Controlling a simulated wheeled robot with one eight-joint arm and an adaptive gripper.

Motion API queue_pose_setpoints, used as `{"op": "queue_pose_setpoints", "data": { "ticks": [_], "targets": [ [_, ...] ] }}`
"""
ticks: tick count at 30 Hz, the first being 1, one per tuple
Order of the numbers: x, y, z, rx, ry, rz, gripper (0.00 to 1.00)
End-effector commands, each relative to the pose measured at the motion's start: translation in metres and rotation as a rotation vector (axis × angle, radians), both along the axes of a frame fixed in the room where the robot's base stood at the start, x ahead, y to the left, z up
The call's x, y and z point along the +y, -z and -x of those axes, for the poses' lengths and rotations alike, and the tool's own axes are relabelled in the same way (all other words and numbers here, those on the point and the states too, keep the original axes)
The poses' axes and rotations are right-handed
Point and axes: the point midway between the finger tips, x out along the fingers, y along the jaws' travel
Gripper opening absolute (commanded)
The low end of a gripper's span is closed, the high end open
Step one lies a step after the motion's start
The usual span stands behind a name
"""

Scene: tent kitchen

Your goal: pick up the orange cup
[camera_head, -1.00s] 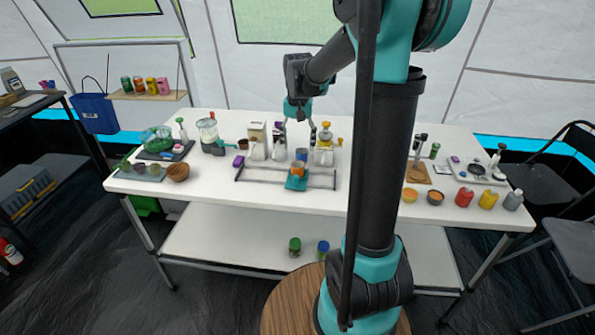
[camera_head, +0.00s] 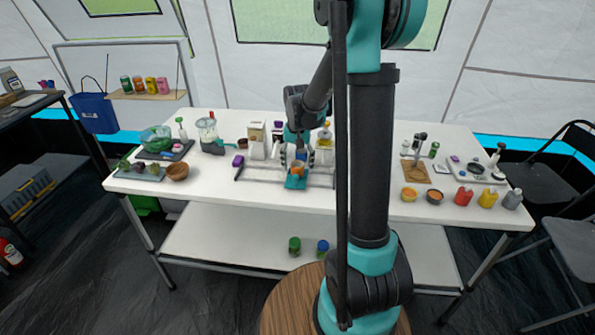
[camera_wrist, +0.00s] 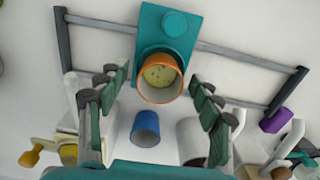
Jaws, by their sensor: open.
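The orange cup (camera_wrist: 160,98) stands in the wrist view with its open rim towards the camera and a yellowish, speckled inside. It is on or against a teal block (camera_wrist: 168,35), which also shows in the head view (camera_head: 296,183). In the head view the orange cup (camera_head: 296,170) is small and partly covered by my gripper. My gripper (camera_wrist: 160,85) is open, with one finger on each side of the orange cup and gaps between. A blue cup (camera_wrist: 145,128) stands beside the orange cup, nearer the palm.
A dark rail frame (camera_wrist: 230,52) runs around the teal block. White dispensers (camera_head: 257,140) stand close behind. A purple item (camera_wrist: 275,120) lies at right in the wrist view.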

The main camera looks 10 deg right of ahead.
Motion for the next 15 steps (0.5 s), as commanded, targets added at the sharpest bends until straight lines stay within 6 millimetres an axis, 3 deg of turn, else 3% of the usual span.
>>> {"op": "queue_pose_setpoints", "data": {
  "ticks": [2,15],
  "targets": [
    [0.0000,-0.0001,0.0000,0.000,0.000,0.000,0.65],
    [0.0000,-0.0004,0.0000,0.000,0.000,0.000,0.12]
  ]
}}
